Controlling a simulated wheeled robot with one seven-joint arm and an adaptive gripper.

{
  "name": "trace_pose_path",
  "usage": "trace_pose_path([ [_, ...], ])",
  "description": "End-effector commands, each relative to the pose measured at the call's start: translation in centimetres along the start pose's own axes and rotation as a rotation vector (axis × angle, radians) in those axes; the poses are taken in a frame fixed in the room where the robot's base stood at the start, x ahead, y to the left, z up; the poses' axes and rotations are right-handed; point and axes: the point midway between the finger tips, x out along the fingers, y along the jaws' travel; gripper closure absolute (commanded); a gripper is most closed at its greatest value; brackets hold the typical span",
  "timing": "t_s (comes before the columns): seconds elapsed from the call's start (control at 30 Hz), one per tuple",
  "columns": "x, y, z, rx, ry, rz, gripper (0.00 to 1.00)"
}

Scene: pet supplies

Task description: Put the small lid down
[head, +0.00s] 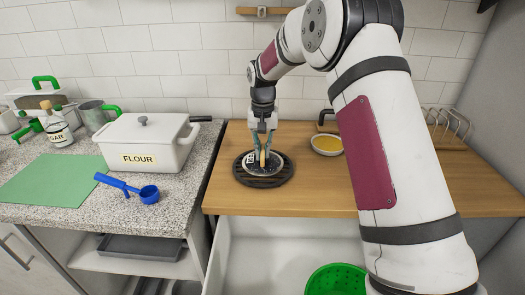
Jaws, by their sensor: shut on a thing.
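The small lid (251,168) is a round disc with a pale rim and a light wooden knob, in the middle of the head view. My gripper (263,153) points down from above and is shut on the lid's knob. The lid is over a black round slatted trivet (278,181) on the wooden counter. The fingers hide part of the lid. I cannot tell whether the lid touches the trivet or hangs just above it.
A white FLOUR pot (146,140), blue scoop (149,194) and green mat (52,180) are on the speckled counter at left. A bowl with yellow contents (327,145) sits right of the lid. A green colander (337,280) is below. The wooden counter (318,190) front is clear.

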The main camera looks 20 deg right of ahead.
Motion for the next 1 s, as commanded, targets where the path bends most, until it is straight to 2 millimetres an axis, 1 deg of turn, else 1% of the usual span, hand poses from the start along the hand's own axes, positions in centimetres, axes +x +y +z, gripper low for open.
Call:
trace_pose_path([
  [0.37,0.4,0.0,-0.1,0.0,0.001,-0.001,1.0],
  [0.4,0.4,0.0,0.0,0.0,0.001,-0.001,0.82],
  [0.47,0.4,0.0,0.0,0.0,0.001,-0.001,0.69],
  [0.8,0.2,0.0,0.0,0.0,0.002,-0.001,0.69],
  [0.9,-0.6,0.0,-0.1,0.0,0.004,-0.001,0.69],
  [1.0,-2.1,0.0,-0.1,0.0,0.006,-0.002,0.69],
])
